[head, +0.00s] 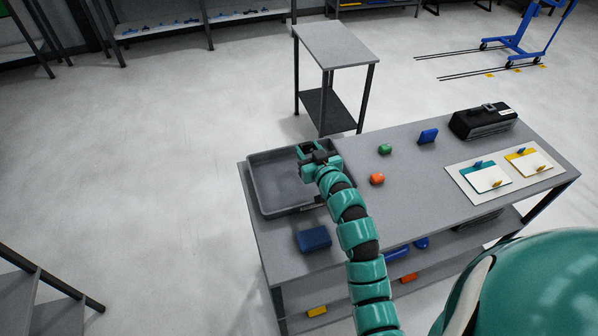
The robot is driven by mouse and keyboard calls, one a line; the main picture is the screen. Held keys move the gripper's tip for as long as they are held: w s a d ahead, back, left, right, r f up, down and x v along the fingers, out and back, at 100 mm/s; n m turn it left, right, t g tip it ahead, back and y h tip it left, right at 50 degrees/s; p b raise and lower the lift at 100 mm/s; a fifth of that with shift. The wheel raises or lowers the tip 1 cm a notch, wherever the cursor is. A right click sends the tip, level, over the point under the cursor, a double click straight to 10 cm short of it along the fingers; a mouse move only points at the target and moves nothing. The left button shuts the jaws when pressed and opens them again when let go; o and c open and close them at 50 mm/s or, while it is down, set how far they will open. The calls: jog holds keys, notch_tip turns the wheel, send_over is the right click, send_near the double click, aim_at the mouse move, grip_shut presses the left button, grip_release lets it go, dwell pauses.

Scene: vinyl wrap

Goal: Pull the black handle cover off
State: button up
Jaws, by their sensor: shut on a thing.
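My gripper (312,155) is over the right part of the grey tray (250,190), at the left end of the workbench. It is shut on a small dark piece that looks like the black handle cover, mostly hidden by the fingers and wrist. I cannot tell whether the piece touches the tray. A black case (484,122) with a dark handle on top stands at the far right of the bench, well apart from my gripper.
A white board (505,173) with teal and yellow panels lies at right. A small table (337,47) stands behind.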

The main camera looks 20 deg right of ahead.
jog(key=shift+s+f+b, duration=0.1)
jog(key=shift+f+b, duration=0.6)
jog(key=shift+f, duration=1.85)
jog(key=o, duration=1.2)
jog(key=shift+s, duration=0.1)
jog(key=shift+s+d+r+p, duration=0.25)
jog(key=shift+s+r, duration=0.2)
jog(key=shift+s, duration=2.4)
jog(key=shift+s+d+r+p, duration=0.2)
jog(key=shift+s+d+r, duration=0.2)
jog(key=shift+s, duration=2.4)
jog(key=shift+s+d+r+p, duration=0.25)
jog(key=shift+s+r, duration=0.2)
jog(key=shift+s, duration=2.4)
